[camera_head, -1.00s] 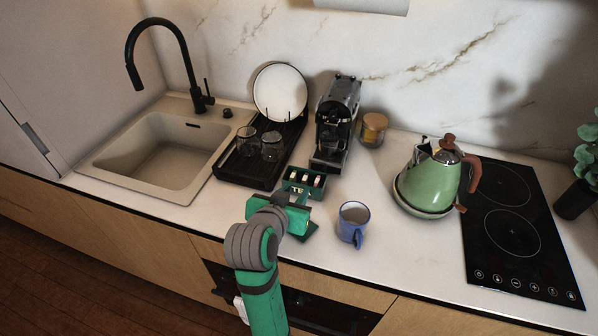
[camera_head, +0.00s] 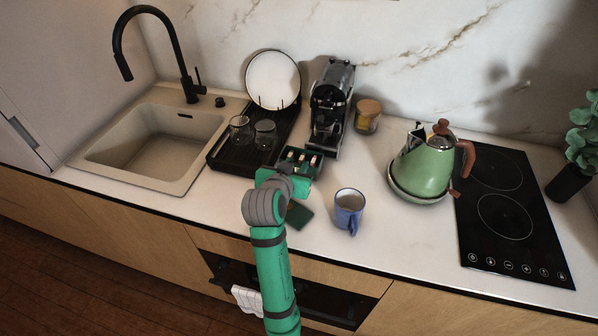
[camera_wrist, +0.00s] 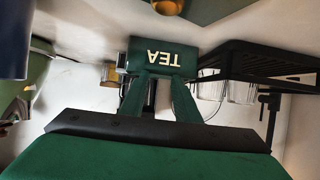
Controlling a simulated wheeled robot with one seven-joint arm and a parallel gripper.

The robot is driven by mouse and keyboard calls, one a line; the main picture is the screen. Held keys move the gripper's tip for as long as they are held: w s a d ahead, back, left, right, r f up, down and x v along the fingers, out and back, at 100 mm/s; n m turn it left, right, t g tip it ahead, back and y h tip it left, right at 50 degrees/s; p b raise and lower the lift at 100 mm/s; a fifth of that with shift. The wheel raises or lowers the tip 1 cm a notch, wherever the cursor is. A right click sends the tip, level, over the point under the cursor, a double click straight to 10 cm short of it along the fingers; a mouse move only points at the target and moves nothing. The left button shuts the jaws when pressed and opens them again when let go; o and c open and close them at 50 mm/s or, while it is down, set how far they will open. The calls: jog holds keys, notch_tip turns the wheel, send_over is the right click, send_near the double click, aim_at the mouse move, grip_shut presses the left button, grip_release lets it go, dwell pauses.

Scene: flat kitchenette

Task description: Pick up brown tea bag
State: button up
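The green tea box (camera_head: 318,173) stands on the counter with its top open and several small tea bags in it. A brownish tea bag (camera_head: 313,160) seems to be at its right end, but it is too small to be sure. My gripper (camera_head: 283,176) is at the front left of the box and covers part of it. In the wrist view the picture is upside down, and the box (camera_wrist: 135,62) with the word TEA is just past my fingertips (camera_wrist: 161,76). The fingers are apart with nothing seen between them. The bags are hidden there.
A blue mug (camera_head: 348,210) stands to the right, and a flat dark green piece (camera_head: 299,214) lies in front of the box. Behind are a coffee machine (camera_head: 330,105) and a black rack (camera_head: 225,160) with glasses. A green kettle (camera_head: 423,172) stands farther right.

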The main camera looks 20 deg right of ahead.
jog(key=shift+d+f+g, duration=0.15)
jog(key=shift+d+f, duration=0.1)
jog(key=shift+f, duration=0.35)
jog(key=shift+d+f+g, duration=0.15)
jog(key=shift+d+f, duration=0.05)
jog(key=shift+f, duration=0.4)
jog(key=shift+s, duration=0.1)
grip_shut()
grip_release()
jog(key=shift+w, duration=0.2)
jog(key=shift+d, duration=0.1)
jog(key=shift+s, duration=0.1)
jog(key=v, duration=1)
jog(key=shift+a+r, duration=0.25)
jog(key=shift+r, duration=0.35)
